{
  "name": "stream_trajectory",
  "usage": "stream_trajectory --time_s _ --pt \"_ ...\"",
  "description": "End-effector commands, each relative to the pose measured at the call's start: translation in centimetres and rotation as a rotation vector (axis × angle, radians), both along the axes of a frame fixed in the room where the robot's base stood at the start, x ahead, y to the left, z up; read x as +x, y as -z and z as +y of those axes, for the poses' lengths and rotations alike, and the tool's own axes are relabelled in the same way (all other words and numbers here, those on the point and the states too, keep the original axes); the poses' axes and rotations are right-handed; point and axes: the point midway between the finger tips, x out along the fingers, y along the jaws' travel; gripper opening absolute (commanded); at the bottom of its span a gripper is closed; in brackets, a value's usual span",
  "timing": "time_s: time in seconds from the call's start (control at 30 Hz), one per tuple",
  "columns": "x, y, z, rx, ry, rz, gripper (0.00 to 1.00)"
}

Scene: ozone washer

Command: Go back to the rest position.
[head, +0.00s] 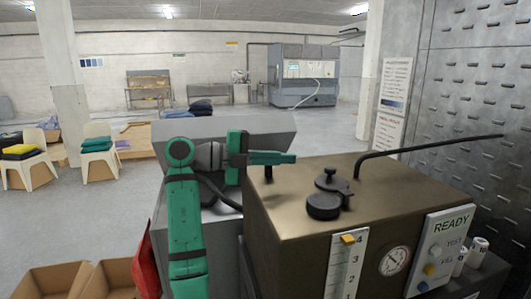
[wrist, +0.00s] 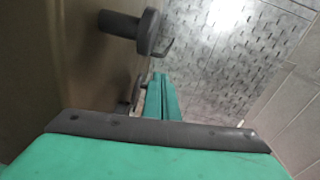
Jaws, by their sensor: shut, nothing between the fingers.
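My gripper (head: 284,158) is green and points to the right above the back left part of a brown metal washer (head: 300,205). Its two fingers are together and empty; they also show in the wrist view (wrist: 162,97). The washer's top carries a black cap (head: 324,205) and a long black lever (head: 430,145); both stand to the right of my gripper, apart from it. A dark knob (wrist: 148,32) shows close to the fingers in the wrist view.
The washer's front has a yellow slider (head: 348,238), a round gauge (head: 394,261) and a panel reading READY (head: 447,240). White cylinders (head: 470,256) stand at right. Cardboard boxes (head: 52,281) sit at lower left. A perforated metal wall (head: 475,90) closes the right; floor is open behind.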

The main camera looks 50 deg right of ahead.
Motion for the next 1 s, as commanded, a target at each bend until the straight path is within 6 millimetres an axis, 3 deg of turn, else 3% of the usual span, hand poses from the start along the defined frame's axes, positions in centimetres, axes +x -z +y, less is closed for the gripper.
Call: stream_trajectory --time_s 0.1,0.4,0.87,1.0 --pt "2.0 -0.3 0.3 0.000 0.001 0.002 0.00" --pt "5.1 -0.7 0.7 0.000 0.003 0.001 0.00" --pt "5.9 -0.7 0.9 0.000 -0.001 0.005 0.00" --pt "6.5 -0.9 0.7 0.012 -0.032 0.088 0.00"
